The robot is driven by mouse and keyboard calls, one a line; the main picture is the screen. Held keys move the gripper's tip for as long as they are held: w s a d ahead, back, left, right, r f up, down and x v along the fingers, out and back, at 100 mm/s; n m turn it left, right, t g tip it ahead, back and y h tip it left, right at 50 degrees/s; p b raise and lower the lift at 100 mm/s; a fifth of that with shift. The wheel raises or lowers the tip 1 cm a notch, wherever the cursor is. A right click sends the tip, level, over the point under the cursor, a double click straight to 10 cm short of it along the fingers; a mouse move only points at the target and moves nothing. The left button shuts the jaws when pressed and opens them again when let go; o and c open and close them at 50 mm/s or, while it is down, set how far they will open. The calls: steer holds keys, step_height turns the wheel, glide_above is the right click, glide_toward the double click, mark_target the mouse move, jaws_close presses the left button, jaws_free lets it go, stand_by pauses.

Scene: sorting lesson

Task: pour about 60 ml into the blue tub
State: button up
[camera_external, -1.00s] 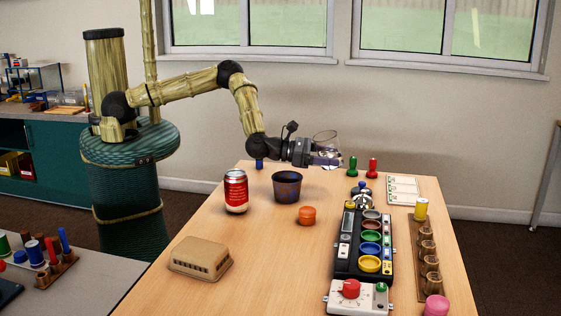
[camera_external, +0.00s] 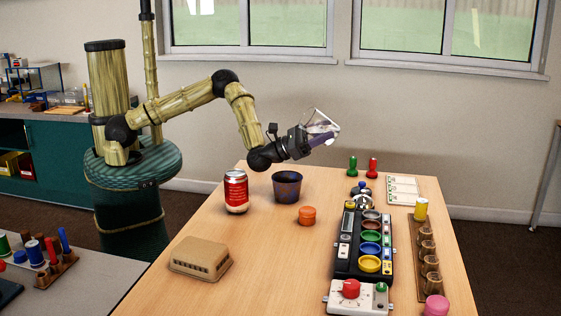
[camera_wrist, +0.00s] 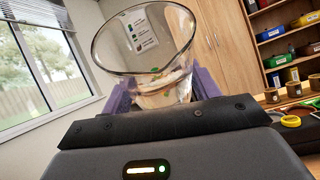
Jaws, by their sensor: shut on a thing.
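My gripper (camera_external: 326,133) is shut on a clear glass (camera_external: 319,121), held in the air above the far part of the table and tilted. The glass also shows in the wrist view (camera_wrist: 150,45) between my purple fingers; something pale lies low inside it, but how much liquid there is I cannot tell. The blue tub (camera_external: 287,188) is dark blue with an open top and stands upright on the table, below and left of the glass. The inside of the tub is mostly hidden.
A black panel with coloured dishes (camera_external: 340,262) is to the right. A tan box (camera_external: 200,258) lies nearer.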

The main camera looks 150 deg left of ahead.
steer(key=shift+r+m+t+y, duration=0.25)
steer(key=shift+r+t, duration=0.35)
steer(key=shift+r, duration=0.7)
steer(key=shift+r+m+t+y, duration=0.15)
steer(key=shift+r+m+t, duration=0.35)
steer(key=shift+r, duration=0.75)
steer(key=shift+r+m+t+y+b, duration=0.3)
steer(key=shift+r+m+t+b, duration=0.25)
steer(key=shift+r+t, duration=0.55)
steer(key=shift+s+d+m+b, duration=0.1)
steer(key=shift+d+m+b, duration=0.2)
steer(key=shift+b, duration=0.5)
steer(key=shift+r+t, duration=0.3)
steer(key=shift+t, duration=0.2)
